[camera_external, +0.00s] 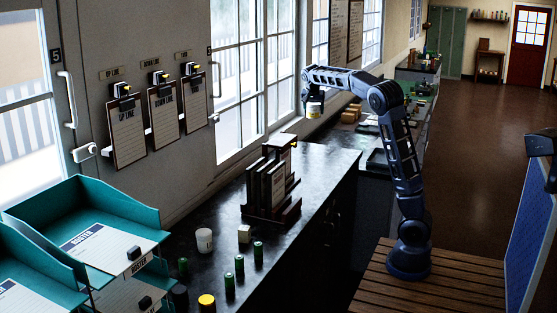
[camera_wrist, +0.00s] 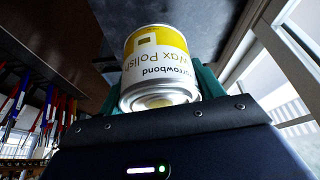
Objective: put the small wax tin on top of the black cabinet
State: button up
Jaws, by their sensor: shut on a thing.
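The small wax tin (camera_wrist: 158,62) is white and yellow with "Wax Polish" lettering, which reads upside down in the wrist view. My gripper (camera_wrist: 160,92) is shut on it, with a teal finger on either side. In the external view the tin (camera_external: 314,111) hangs under my gripper (camera_external: 314,98), in the air near the window. A long black cabinet or counter (camera_external: 325,160) with a dark, glossy top runs along the wall, below and in front of the gripper. I cannot tell whether it is the black cabinet of the task.
A dark rack of books or boards (camera_external: 268,185) stands on the counter. Teal trays (camera_external: 95,205) are at the left. The counter's far right end is bare.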

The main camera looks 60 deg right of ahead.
notch_tip(320, 180, down, 28)
jog(key=shift+r, duration=0.1)
dwell(0.7)
jog(key=shift+f, duration=0.2)
jog(key=o, duration=1.2)
jog(key=shift+r, duration=0.1)
jog(key=w+v, duration=0.1)
jog(key=v, duration=1)
jog(key=s+a+r+n+t+y, duration=0.1)
jog(key=s+a+r+n+y, duration=0.15)
jog(key=s+a, duration=0.4)
jog(key=s+a+r+n+t+y, duration=0.1)
jog(key=s+a+r+n, duration=0.15)
jog(key=s+a, duration=0.35)
jog(key=s+a+f+n+t, duration=0.2)
jog(key=s+a+n, duration=0.9)
jog(key=s+a, duration=1.1)
jog(key=shift+s+y, duration=0.45)
jog(key=shift+s, duration=0.65)
jog(key=shift+a+f, duration=0.1)
